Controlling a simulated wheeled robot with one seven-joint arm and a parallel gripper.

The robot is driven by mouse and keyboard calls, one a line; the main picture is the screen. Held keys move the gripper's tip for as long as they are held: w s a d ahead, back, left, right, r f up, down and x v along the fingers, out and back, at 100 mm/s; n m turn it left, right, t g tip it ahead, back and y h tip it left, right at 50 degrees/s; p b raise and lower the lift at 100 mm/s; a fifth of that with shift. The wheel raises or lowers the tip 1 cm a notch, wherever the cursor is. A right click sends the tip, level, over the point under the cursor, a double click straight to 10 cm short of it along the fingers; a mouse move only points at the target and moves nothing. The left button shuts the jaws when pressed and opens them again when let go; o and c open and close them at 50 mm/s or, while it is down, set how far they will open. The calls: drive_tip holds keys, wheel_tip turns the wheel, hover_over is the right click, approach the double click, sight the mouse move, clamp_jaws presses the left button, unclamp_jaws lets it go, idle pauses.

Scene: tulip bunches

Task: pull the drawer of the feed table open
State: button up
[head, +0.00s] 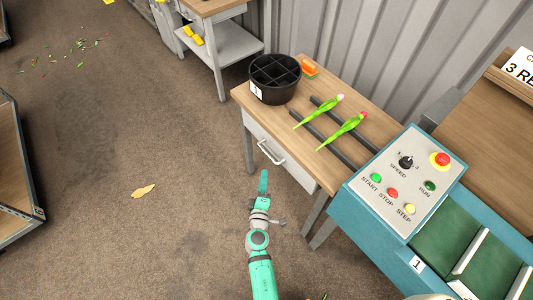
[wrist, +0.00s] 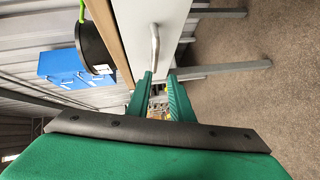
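The feed table (head: 318,152) has a wooden top and a pale drawer (head: 290,165) in its front. The drawer looks closed. Its metal bar handle (head: 270,154) sticks out from the drawer front. In the wrist view the handle (wrist: 154,45) stands just beyond my fingertips, its near end close to the left finger. My gripper (head: 264,173) is in front of the drawer, just below the handle in the head view. In the wrist view my gripper (wrist: 160,76) has its two green fingers apart with a gap between them. I cannot tell whether a finger touches the handle.
A teal control box (head: 405,180) and conveyor (head: 480,255) stand at right. Brown floor (head: 150,130) is open at left.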

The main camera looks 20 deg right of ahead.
sight(267, 153)
drive_tip(key=shift+h, duration=0.3)
drive_tip(key=x, duration=0.8)
drive_tip(key=r+x, duration=0.1)
drive_tip(key=x, duration=0.3)
drive_tip(key=shift+w+d+f, duration=0.1)
drive_tip(key=shift+w+d, duration=0.15)
drive_tip(key=shift+w, duration=0.05)
clamp_jaws()
